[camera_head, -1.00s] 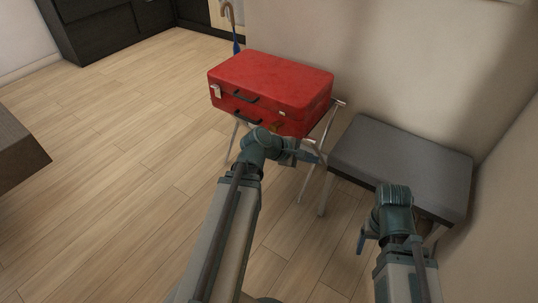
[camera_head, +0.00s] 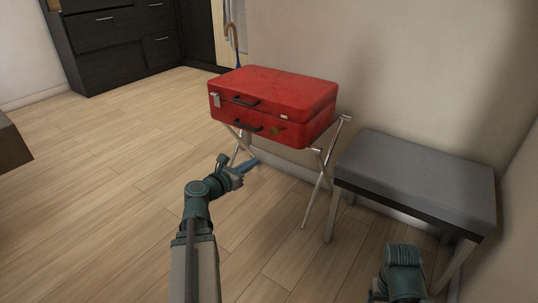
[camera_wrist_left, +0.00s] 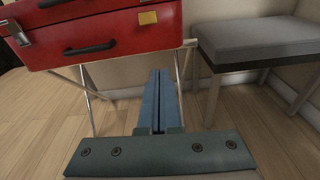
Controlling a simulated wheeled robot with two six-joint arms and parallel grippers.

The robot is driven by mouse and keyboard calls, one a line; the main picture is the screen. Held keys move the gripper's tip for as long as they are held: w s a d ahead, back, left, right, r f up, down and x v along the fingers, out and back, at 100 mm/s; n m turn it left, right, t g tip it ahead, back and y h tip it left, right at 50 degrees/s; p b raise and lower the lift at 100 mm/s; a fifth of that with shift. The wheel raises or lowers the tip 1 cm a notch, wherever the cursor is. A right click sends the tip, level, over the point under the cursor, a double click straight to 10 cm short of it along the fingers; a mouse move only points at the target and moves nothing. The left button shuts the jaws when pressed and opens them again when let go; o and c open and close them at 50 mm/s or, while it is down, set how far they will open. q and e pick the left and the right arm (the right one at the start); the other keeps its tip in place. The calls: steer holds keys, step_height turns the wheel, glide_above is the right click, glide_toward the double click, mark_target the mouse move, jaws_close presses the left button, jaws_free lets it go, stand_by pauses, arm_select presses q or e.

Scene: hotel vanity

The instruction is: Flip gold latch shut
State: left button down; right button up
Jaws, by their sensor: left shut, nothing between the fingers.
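A red suitcase (camera_head: 275,95) lies flat on a folding metal rack. A gold latch (camera_head: 278,130) is on the lower half of its front, right of the dark handles; it also shows in the left wrist view (camera_wrist_left: 148,17). I cannot tell clearly how the latch lies. A silver latch (camera_head: 215,100) is at the front's left end. My left gripper (camera_head: 256,162) is shut and empty, below and in front of the suitcase, apart from it. My right gripper's fingers are out of view.
The rack's crossed legs (camera_head: 320,185) stand just beyond my left gripper. A grey cushioned bench (camera_head: 420,175) is to the right, beside the wall. A cane with a curved handle (camera_head: 232,35) is behind the suitcase. The wooden floor (camera_head: 110,180) at left is clear.

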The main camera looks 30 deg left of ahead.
mark_target(278, 130)
arm_select(q)
steer(key=shift+s+a+f+n+y, duration=0.2)
steer(key=shift+s+a+n+y, duration=0.15)
steer(key=shift+a, duration=0.2)
steer(key=shift+w, duration=0.15)
steer(key=w+r+p, duration=0.2)
steer(key=w, duration=0.9)
steer(key=shift+d+r+p, duration=0.3)
steer(key=shift+d+r, duration=0.1)
steer(key=shift+d, duration=0.05)
steer(key=shift+w, duration=0.1)
